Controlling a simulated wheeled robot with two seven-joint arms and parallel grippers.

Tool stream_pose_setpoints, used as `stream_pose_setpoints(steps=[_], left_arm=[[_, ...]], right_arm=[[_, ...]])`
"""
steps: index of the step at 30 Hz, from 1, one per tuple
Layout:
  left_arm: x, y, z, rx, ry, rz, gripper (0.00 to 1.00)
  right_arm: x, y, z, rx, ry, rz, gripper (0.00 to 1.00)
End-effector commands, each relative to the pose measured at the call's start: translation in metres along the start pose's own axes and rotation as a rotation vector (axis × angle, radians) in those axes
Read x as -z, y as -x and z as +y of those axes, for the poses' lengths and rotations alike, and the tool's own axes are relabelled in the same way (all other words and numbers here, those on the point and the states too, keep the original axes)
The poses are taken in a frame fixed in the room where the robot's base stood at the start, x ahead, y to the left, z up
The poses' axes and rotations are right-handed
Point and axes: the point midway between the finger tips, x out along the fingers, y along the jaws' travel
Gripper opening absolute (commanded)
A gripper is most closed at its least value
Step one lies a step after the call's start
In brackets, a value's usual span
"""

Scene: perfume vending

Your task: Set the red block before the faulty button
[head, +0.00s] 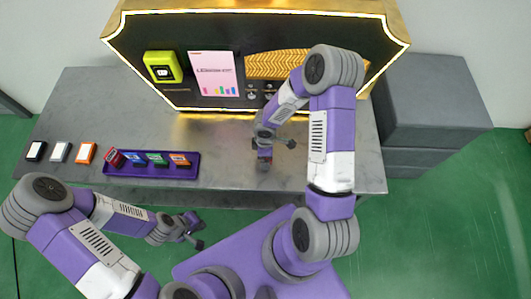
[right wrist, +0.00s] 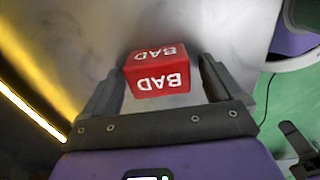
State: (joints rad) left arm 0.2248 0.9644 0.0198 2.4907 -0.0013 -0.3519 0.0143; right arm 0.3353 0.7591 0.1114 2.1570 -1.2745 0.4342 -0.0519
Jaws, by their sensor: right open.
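The red block (right wrist: 158,74), marked BAD on two faces, sits on the grey table between the fingers of my right gripper (right wrist: 160,80). The fingers stand apart, with a gap visible beside the block. In the head view my right gripper (head: 274,144) is low over the table before the vending machine, and a bit of red (head: 264,153) shows at it. The machine's small buttons (head: 252,93) are on its front panel; which one is faulty I cannot tell. My left gripper (head: 197,229) is empty, fingers apart, in front of the table's edge.
A purple tray (head: 150,171) with several coloured boxes lies on the left of the table (head: 215,140). Black, grey and orange square pieces (head: 60,151) lie farther left. The machine (head: 140,50) with its glowing rim stands at the back. A grey cabinet (head: 430,100) stands right.

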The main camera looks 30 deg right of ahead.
Motion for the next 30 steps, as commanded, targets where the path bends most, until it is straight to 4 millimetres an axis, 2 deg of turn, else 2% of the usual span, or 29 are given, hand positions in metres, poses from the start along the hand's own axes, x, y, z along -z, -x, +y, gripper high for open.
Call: stream_pose_setpoints(steps=[7, 21, 25, 30], left_arm=[[0.0, 0.006, 0.002, 0.0, 0.0, 0.0, 0.0], [-0.002, 0.046, 0.017, 0.0, 0.0, 0.0, 0.0], [-0.002, 0.051, 0.019, 0.0, 0.0, 0.0, 0.0], [-0.002, 0.053, 0.02, 0.0, 0.0, 0.0, 0.0]], right_arm=[[0.0, 0.006, 0.0, 0.0, 0.0, 0.0, 0.93], [0.0, 0.103, 0.001, -0.003, -0.001, 0.0, 0.93], [0.0, 0.117, 0.001, -0.002, -0.001, 0.001, 0.93], [0.0, 0.124, 0.0, 0.0, 0.001, 0.0, 0.93]])
